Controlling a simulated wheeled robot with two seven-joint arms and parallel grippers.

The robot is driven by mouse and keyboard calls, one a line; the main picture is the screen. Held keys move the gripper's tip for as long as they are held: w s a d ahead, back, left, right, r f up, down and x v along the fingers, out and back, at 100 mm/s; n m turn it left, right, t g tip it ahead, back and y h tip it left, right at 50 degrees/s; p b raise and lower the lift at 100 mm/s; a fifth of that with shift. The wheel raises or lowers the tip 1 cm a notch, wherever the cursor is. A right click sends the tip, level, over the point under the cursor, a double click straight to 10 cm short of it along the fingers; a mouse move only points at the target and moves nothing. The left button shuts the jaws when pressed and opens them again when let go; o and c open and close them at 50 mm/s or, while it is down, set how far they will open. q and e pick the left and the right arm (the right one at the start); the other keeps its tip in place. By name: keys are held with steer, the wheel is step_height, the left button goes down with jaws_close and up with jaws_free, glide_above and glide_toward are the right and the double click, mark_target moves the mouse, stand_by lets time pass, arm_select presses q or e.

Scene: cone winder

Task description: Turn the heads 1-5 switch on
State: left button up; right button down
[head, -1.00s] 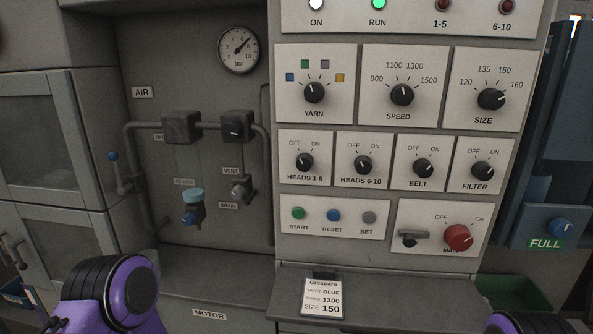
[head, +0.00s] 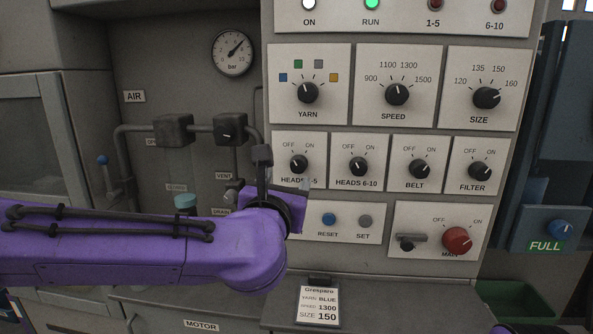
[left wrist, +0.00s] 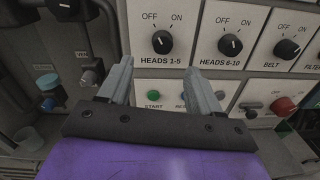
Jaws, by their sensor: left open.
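The heads 1-5 switch (head: 298,164) is a round black knob on a pale plate, in the second row of the panel at left. Its mark leans up and left, toward OFF. It also shows in the left wrist view (left wrist: 162,42), just beyond the fingers. My left gripper (head: 283,169) is open and empty in front of the panel, close to the knob and a little below it. In the left wrist view its two fingers (left wrist: 158,69) point up toward the knob, one to each side, apart from it. The arm hides the START button in the head view. My right gripper is not in view.
The heads 6-10 knob (head: 358,166) is close on the right, and the yarn knob (head: 308,93) is above. The START button (left wrist: 153,96) lies below, between the fingers. Pipes with a valve block (head: 230,128) are left of the panel. The 1-5 lamp (head: 436,4) is dark red.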

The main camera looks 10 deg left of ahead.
mark_target(298, 165)
arm_select(q)
steer(key=w+p, duration=0.1)
steer(key=w, duration=0.2)
steer(key=w+p, duration=0.1)
steer(key=w, duration=0.2)
steer(key=w+d+p, duration=0.1)
steer(key=w, duration=0.2)
steer(key=shift+w+p, duration=0.4)
steer(key=shift+w+f, duration=0.1)
steer(key=shift+w, duration=0.2)
steer(key=c, duration=1)
steer(key=shift+c, duration=0.2)
